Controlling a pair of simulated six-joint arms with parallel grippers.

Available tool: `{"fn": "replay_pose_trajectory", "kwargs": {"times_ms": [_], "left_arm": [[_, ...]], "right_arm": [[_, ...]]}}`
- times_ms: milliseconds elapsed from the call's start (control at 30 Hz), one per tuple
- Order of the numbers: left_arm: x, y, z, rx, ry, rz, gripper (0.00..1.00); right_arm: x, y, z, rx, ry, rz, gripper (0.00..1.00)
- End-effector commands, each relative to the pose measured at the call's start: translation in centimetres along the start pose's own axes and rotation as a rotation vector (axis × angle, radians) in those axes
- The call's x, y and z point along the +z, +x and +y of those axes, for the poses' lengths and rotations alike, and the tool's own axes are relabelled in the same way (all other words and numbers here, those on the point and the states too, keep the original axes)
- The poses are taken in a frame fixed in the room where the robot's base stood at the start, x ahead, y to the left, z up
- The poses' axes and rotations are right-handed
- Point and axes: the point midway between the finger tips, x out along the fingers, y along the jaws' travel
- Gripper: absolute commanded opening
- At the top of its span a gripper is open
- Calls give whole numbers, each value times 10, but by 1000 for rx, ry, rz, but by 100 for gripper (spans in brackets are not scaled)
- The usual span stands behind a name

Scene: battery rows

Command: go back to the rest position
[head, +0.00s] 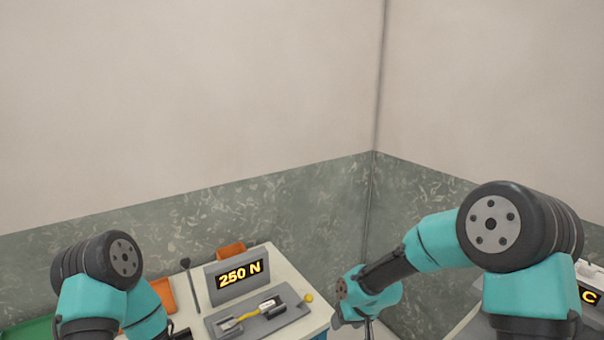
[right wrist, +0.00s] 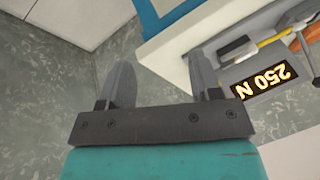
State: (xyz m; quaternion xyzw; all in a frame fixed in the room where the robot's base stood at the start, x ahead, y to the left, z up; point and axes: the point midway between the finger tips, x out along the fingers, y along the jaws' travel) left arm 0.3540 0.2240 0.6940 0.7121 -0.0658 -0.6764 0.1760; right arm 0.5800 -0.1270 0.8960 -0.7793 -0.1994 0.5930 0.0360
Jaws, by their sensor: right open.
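My right gripper (head: 368,328) hangs off the right edge of the white table, its fingers partly cut off by the bottom of the head view. In the right wrist view the right gripper (right wrist: 163,82) has its two fingers wide apart with nothing between them. The table's edge lies just beyond them. My left arm shows at the lower left of the head view, but its gripper is out of sight.
Another sign (head: 590,296) is far right.

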Motion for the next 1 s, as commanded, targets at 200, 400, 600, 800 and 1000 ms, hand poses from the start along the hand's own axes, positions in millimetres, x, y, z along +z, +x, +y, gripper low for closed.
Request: {"fn": "replay_pose_trajectory", "kwargs": {"times_ms": [200,400,600,800,1000], "left_arm": [[0,0,0,0,0,0,64],[0,0,0,0,0,0,64],[0,0,0,0,0,0,64],[0,0,0,0,0,0,64],[0,0,0,0,0,0,64]], "right_arm": [[109,64,53,-1,162,-67,58],[216,94,81,7,314,-118,58],[282,100,88,19,408,-144,58],[290,100,88,22,419,-146,58],[290,100,88,22,419,-145,58]]}}
